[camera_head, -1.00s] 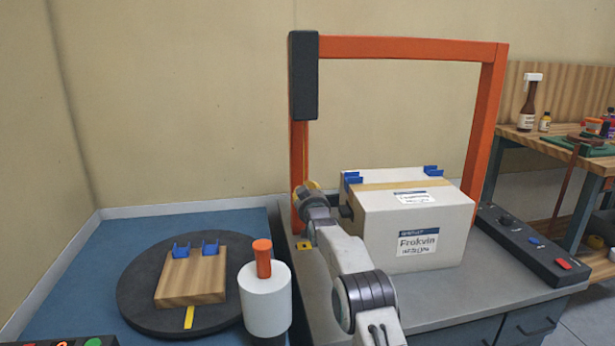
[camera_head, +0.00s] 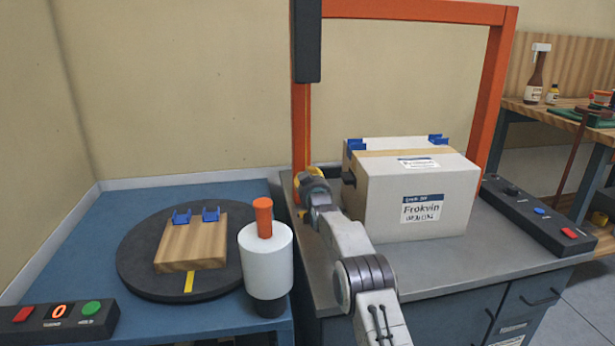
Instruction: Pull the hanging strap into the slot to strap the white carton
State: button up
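The white carton (camera_head: 415,205) sits upright on the grey bench under the orange strapping arch (camera_head: 301,130). Tan tape runs over its top and blue corner pieces (camera_head: 438,141) sit on the top edges. My gripper (camera_head: 311,183) is left of the carton, near the foot of the arch's left post, low over the bench. My arm hides most of it, so I cannot see whether its fingers are open or hold anything. Something yellow shows beside it. I cannot make out a separate hanging strap or the slot. A dark housing (camera_head: 307,40) is on the left post.
A control bar (camera_head: 535,215) lies right of the carton. On the left are a black turntable (camera_head: 150,270) with a wooden block (camera_head: 190,250), a white cylinder with an orange knob (camera_head: 265,255) and a button panel (camera_head: 60,318). A workbench with bottles stands far right.

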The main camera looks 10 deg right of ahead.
jog(key=o, duration=0.5)
jog(key=shift+s, duration=0.1)
jog(key=s, duration=1.1)
jog(key=shift+s, duration=0.3)
dwell(0.3)
jog(key=shift+a, duration=0.1)
